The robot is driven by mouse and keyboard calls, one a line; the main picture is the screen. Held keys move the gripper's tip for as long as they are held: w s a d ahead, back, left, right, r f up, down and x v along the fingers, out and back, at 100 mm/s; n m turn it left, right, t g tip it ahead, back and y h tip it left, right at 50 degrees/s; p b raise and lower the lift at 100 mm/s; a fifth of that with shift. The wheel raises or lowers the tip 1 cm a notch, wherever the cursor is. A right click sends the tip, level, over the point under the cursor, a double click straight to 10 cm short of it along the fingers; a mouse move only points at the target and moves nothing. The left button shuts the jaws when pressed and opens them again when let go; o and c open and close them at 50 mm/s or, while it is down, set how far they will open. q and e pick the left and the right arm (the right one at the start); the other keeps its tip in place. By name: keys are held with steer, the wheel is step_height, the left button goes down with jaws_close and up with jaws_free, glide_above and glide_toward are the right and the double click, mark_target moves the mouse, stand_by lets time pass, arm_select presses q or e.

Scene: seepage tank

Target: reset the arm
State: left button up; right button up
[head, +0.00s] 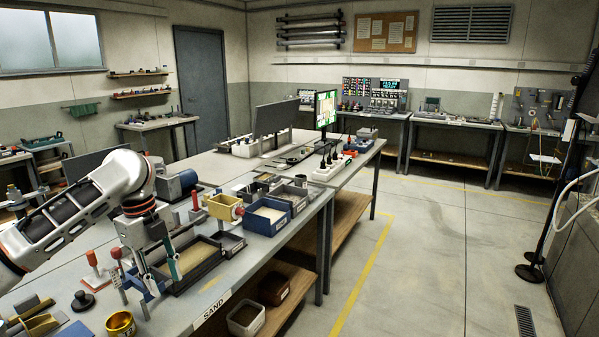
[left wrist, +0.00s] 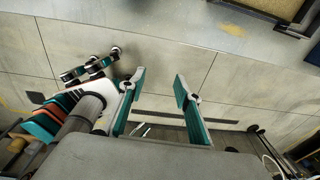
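My left arm, white and grey with orange rings, comes in from the left in the head view. Its gripper (head: 158,275) hangs low over the front part of the workbench (head: 215,308), near the sand tray (head: 195,262). In the left wrist view the gripper's two teal fingers (left wrist: 160,88) stand apart with nothing between them; the floor shows beyond. Whether the fingers touch anything on the bench is unclear in the head view. I cannot make out my right gripper.
A yellow box (head: 224,206) and a blue box (head: 267,216) stand behind the sand tray. A gold cup (head: 120,325) and a red-handled tool (head: 92,259) are near the gripper. The floor (head: 425,260) right of the bench is clear; a black stand (head: 534,271) is farther right.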

arm_select(q)
steer(key=d, duration=0.6)
steer(key=s+f+n+t+h, duration=0.1)
steer(key=s+f+n, duration=0.15)
steer(key=f, duration=0.75)
steer(key=s+f+n+t, duration=0.15)
steer(key=f+n, duration=0.25)
steer(key=f, duration=0.6)
steer(key=s+f+n+t+h, duration=0.1)
steer(key=s+f+n, duration=0.15)
steer(key=f, duration=0.75)
steer(key=s+a+f+n+t+y, duration=0.1)
steer(key=s+a+f+n+t, duration=0.2)
steer(key=s+a+f+n, duration=0.4)
steer(key=s+a+m+t, duration=0.2)
steer(key=s+a+t, duration=0.1)
steer(key=s, duration=1.1)
steer(key=d+n, duration=0.5)
steer(key=d, duration=0.8)
steer(key=shift+w+d+n+t, duration=0.3)
steer(key=shift+w+t, duration=0.1)
steer(key=shift+t, duration=0.05)
